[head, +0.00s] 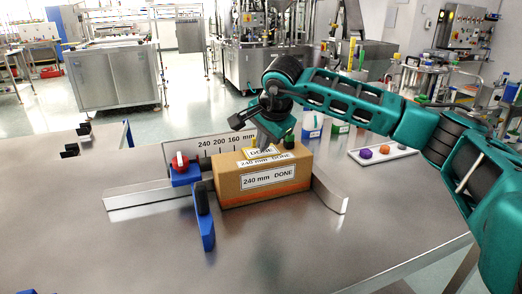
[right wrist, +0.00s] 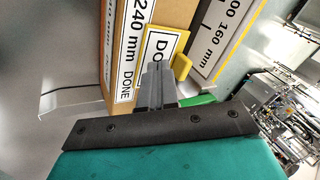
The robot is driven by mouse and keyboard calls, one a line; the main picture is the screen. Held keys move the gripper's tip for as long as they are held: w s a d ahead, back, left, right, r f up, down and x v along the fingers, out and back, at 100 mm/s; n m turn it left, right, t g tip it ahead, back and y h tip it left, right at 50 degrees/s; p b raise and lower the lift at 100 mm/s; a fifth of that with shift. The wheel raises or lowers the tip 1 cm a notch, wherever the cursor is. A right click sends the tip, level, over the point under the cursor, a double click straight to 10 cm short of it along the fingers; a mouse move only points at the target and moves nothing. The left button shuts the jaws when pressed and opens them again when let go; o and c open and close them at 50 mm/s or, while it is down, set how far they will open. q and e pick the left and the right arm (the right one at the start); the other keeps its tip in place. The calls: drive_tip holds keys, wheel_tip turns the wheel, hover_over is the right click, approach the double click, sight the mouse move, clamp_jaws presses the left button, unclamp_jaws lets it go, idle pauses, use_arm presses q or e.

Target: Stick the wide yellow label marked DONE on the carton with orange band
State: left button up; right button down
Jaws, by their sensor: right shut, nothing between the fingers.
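The brown carton with an orange band (head: 229,198) along its lower side stands in the middle of the table. A white label reading 240 mm DONE (head: 268,177) is on its front, and similar print shows along its top front edge. The yellow label marked DONE (head: 261,153) lies on the carton's top; in the right wrist view its yellow border and raised tab (right wrist: 181,66) show beside my fingers. My right gripper (right wrist: 155,72) is shut and empty, close over the label; whether it touches the label I cannot tell. My left gripper is out of view.
A measuring board (head: 222,144) marked 240 200 160 mm stands behind the carton. A blue block with a red knob (head: 180,163) and a blue-black stop (head: 204,215) are left of it. A white tray (head: 395,155) with coloured pieces lies right. The table front is clear.

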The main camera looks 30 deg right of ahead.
sight(264, 155)
drive_tip(key=shift+f+b, duration=0.3)
drive_tip(key=shift+f, duration=0.15)
idle(1.0)
drive_tip(key=shift+r+p, duration=1.95)
drive_tip(key=shift+r, duration=0.65)
drive_tip(key=shift+s+f, duration=0.1)
drive_tip(key=shift+f, duration=0.05)
